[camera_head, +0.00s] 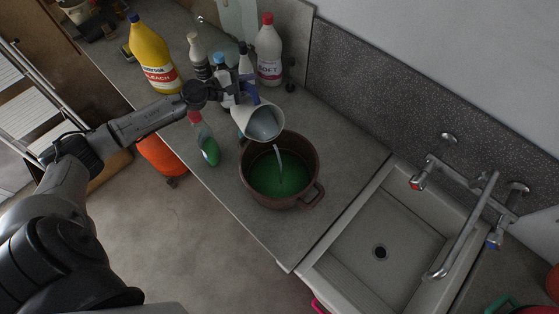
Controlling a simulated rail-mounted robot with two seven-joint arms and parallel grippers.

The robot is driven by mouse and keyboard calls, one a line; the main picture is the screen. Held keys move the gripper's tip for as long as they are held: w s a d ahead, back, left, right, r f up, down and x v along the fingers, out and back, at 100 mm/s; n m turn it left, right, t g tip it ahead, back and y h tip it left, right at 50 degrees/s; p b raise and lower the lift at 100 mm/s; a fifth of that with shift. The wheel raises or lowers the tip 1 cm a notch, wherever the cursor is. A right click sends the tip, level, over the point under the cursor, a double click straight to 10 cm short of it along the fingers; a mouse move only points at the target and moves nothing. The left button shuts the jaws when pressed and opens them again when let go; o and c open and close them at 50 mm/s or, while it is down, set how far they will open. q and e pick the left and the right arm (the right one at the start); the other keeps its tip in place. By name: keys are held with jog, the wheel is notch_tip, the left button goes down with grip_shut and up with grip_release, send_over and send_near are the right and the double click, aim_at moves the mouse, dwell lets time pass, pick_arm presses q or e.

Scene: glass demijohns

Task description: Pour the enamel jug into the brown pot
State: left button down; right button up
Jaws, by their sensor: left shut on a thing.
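The enamel jug (258,122) is white outside and grey inside. It is tilted over the far left rim of the brown pot (310,165), its mouth facing the pot. A thin pale stream runs from the jug down into the pot. Green liquid (277,176) covers the bottom of the pot. The pot stands upright on the counter. My left gripper (236,92) is shut on the jug at its blue handle side, above the counter. The fingertips are partly hidden. My right gripper is not in view.
A yellow bleach bottle (152,55), a white SOFT bottle (268,52) and other bottles stand behind the jug. A green-filled bottle (207,142) is left of the pot. The sink (385,235) with its tap (465,230) is at right. Counter between pot and sink is clear.

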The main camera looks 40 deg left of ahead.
aim_at(256, 92)
pick_arm(q)
jog(key=shift+d+r+p, duration=0.15)
jog(key=shift+r+p, duration=0.15)
jog(key=shift+r, duration=0.05)
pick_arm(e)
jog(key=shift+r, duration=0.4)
pick_arm(q)
jog(key=shift+d+f+m, duration=0.15)
jog(key=shift+d+m, duration=0.1)
jog(key=shift+m, duration=0.05)
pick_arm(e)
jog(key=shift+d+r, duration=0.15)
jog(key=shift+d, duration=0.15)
pick_arm(q)
jog(key=shift+s+d+f+p, duration=0.15)
jog(key=shift+d+p, duration=0.1)
jog(key=shift+p, duration=0.15)
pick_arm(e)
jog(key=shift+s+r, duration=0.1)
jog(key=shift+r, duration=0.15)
pick_arm(q)
jog(key=shift+s+d+f+m+p, duration=0.15)
jog(key=shift+d+f+m+p, duration=0.05)
jog(key=shift+d+m+p, duration=0.25)
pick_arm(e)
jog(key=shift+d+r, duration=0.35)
